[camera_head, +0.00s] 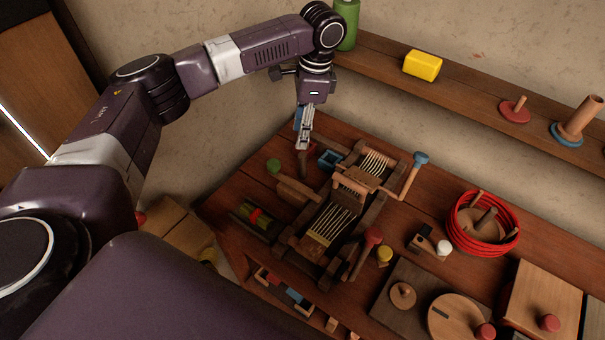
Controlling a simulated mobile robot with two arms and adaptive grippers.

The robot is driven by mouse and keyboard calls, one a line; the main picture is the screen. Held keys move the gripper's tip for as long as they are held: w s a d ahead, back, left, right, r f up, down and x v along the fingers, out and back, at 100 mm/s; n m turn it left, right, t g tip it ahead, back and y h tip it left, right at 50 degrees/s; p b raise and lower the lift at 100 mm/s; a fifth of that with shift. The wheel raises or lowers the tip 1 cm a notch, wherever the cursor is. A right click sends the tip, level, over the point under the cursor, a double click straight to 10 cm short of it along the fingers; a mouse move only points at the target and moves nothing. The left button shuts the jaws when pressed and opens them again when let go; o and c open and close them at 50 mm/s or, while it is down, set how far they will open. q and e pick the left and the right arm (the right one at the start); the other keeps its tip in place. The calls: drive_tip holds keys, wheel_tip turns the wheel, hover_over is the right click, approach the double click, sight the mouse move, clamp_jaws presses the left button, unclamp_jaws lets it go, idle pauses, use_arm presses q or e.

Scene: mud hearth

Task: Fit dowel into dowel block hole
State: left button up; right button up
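My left gripper (304,144) points down over the back left of the wooden table. Its fingers are close together, directly above a dark reddish-brown upright piece (303,163) that may be the dowel. Whether the fingers grip it or only stand over it is too small to tell. A small wooden block (421,243) with a dark hole and a white knob lies right of the table's middle; I cannot tell if it is the dowel block. My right gripper is not in view.
A wooden loom-like frame (331,221) with strings fills the table's middle, close to my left gripper. A red coil (481,224) lies at right. A shelf (460,108) runs behind.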

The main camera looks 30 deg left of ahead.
use_arm(q)
drive_tip(key=b, duration=0.4)
hover_over(299, 177)
drive_tip(key=w, duration=0.1)
wheel_tip(299, 177, down, 6)
drive_tip(key=shift+w+f, duration=0.1)
drive_tip(key=shift+w, duration=0.05)
drive_tip(key=shift+f+b, duration=0.35)
drive_tip(key=shift+b, duration=0.05)
drive_tip(key=f, duration=0.5)
drive_tip(key=f+p, duration=0.1)
drive_tip(key=f, duration=0.1)
drive_tip(key=shift+s+a+f, duration=0.15)
drive_tip(key=shift+s+f, duration=0.15)
drive_tip(key=shift+f, duration=0.05)
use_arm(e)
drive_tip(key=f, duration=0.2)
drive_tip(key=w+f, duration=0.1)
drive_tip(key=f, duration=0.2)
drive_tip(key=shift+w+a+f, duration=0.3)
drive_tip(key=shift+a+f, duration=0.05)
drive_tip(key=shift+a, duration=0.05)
use_arm(q)
clamp_jaws()
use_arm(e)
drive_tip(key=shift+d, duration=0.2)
